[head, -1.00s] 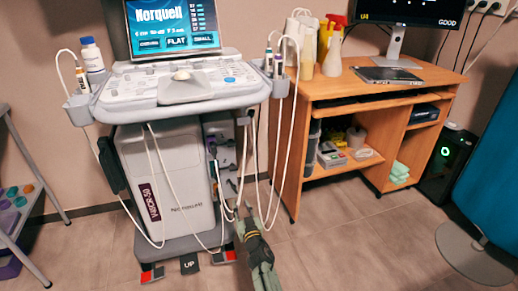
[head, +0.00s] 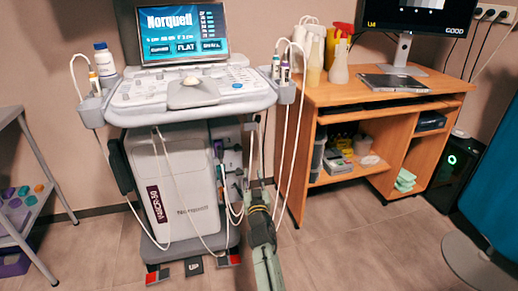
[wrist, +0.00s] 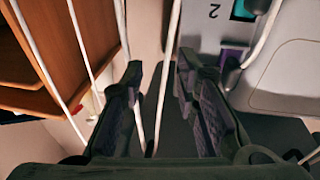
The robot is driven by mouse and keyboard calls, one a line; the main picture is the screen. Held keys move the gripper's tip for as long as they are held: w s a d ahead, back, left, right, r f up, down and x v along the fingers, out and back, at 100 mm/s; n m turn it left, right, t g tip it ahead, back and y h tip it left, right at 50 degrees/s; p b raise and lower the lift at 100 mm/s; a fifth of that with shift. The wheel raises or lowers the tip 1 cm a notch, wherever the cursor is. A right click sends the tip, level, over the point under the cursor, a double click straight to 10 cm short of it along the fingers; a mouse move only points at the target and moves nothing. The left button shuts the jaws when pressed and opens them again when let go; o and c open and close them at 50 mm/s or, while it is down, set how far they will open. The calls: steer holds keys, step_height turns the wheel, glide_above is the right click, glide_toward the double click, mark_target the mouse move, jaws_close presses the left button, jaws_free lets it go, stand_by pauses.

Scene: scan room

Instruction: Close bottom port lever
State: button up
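The ultrasound machine (head: 170,180) stands left of centre in the head view. Its port panel (head: 230,158) is on the right side of the body, with dark plugs and white cables. I cannot make out the bottom port lever. The wrist view shows part of the panel (wrist: 205,35) with a number 2, a teal patch and a purple port (wrist: 232,55) with a dark plug and cable. My gripper (head: 258,192) is low, just right of the panel. In the wrist view my gripper (wrist: 158,70) is open, with a white cable passing through the gap between the fingers.
White cables (head: 292,130) hang beside my gripper. A wooden desk (head: 310,150) stands close on the right. Pedals (head: 193,266) lie at the machine's base. A shelf rack (head: 25,195) is at far left.

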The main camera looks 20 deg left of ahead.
step_height(320, 180, up, 14)
steer(key=s+d+m+t+h, duration=0.1)
steer(key=s+d, duration=0.1)
steer(key=d, duration=0.1)
steer(key=shift+t, duration=0.3)
steer(key=shift+a, duration=0.1)
